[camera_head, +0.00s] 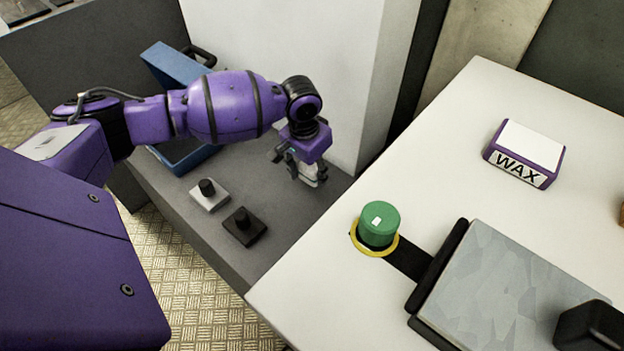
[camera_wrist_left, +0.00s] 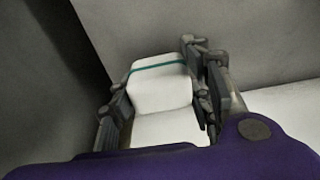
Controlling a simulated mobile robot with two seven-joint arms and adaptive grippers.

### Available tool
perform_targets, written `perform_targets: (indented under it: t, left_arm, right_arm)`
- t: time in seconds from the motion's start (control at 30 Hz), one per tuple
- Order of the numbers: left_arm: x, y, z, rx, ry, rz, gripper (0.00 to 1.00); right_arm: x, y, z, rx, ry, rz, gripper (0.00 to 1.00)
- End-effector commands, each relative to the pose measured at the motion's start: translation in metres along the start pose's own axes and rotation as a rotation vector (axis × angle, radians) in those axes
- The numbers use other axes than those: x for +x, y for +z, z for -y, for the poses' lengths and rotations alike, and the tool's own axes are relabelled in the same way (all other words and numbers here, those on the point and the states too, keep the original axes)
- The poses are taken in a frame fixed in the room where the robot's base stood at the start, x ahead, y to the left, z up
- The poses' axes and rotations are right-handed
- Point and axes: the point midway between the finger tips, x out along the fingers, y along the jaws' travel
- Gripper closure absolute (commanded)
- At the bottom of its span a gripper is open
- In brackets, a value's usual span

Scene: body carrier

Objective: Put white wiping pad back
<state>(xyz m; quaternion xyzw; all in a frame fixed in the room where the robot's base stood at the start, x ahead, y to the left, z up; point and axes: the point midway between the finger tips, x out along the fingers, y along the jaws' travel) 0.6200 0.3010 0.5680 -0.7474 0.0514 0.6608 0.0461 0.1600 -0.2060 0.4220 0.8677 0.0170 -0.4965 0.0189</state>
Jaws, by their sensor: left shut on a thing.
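My left gripper (camera_head: 303,170) reaches over the dark grey bench beside the white wall panel. It is shut on the white wiping pad (camera_wrist_left: 160,92), which shows between the two fingers in the left wrist view with a thin teal band near its far end. In the head view only a small pale part of the pad shows between the fingers. I cannot tell whether the pad touches the bench.
A light grey block with a black knob (camera_head: 209,197) and a black one (camera_head: 243,228) stand on the dark bench (camera_head: 290,232). A blue bin (camera_head: 165,66) is behind my arm. The white table holds a green cylinder (camera_head: 378,226) and a purple WAX box (camera_head: 524,155).

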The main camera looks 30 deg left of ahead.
Motion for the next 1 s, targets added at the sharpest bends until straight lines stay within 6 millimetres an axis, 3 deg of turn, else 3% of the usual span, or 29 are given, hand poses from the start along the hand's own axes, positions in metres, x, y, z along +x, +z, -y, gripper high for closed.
perform_targets:
  t: [0.2,0.57,0.6,0.73,1.0]
  left_arm:
    - [0.029,0.002,-0.001,0.002,0.000,0.002,1.00]
    - [0.033,0.003,-0.001,0.001,0.001,0.002,1.00]
    - [0.033,0.003,-0.001,0.001,0.001,0.001,0.52]
    - [0.033,0.003,-0.001,0.001,0.001,0.002,0.35]
    - [0.033,0.003,-0.001,0.001,0.000,0.002,0.35]
  right_arm:
    - [0.002,0.003,-0.001,-0.006,-0.001,0.004,0.60]
    - [0.000,0.004,0.000,0.000,0.001,0.006,0.60]
    - [-0.001,0.004,0.000,0.002,0.001,0.006,0.60]
    - [-0.001,0.005,0.001,0.008,0.002,0.007,0.60]
    - [0.000,0.005,0.002,0.011,0.002,0.008,0.60]
